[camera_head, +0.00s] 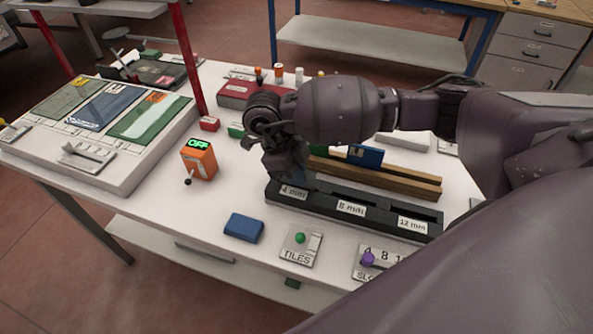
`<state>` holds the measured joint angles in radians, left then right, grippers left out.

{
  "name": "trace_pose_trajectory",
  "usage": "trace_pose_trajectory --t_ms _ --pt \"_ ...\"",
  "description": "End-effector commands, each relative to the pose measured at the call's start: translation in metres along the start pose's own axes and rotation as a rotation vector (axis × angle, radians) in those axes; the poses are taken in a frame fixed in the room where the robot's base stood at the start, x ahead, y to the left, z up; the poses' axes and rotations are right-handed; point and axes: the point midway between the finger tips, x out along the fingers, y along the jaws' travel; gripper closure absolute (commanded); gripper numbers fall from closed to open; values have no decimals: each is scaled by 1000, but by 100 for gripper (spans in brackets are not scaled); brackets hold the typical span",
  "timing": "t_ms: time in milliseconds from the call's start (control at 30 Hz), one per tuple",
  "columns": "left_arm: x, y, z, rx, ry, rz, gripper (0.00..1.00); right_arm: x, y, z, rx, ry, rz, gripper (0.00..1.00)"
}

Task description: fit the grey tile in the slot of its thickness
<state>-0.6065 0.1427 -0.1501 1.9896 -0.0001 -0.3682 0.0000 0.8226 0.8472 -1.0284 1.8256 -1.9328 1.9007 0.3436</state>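The black slot block (385,220) lies on the white table, with slots labelled 4 mm, 8 mm and 12 mm from left to right. My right gripper (284,165) points down over the left end of the block, at the 4 mm slot, and hides part of it. Its fingers are dark and overlap, so I cannot tell whether they hold anything. I cannot make out the grey tile for certain; it may be hidden by the gripper. The 8 mm and 12 mm slots look empty. My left gripper is not in view.
A wooden rack (400,180) with a blue piece (366,156) stands behind the block. A blue block (244,228), a TILES plate (300,246) and a plate with a purple knob (375,264) lie in front. An orange OFF box (199,160) stands left.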

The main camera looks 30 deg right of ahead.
Motion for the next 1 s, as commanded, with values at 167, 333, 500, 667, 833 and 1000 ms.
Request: trace_pose_trajectory --t_ms 167,333,500,667,833,1000 --pt "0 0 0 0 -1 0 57 -1 0 0 0 -1 0 100" --pt "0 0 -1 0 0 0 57 -1 0 0 0 -1 0 100" --pt "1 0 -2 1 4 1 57 0 0 0 0 0 0 100" --pt "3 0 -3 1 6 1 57 2 0 1 0 0 0 100" --pt "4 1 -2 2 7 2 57 4 0 2 0 0 0 100" --pt "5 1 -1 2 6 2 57 5 0 2 0 0 0 100"
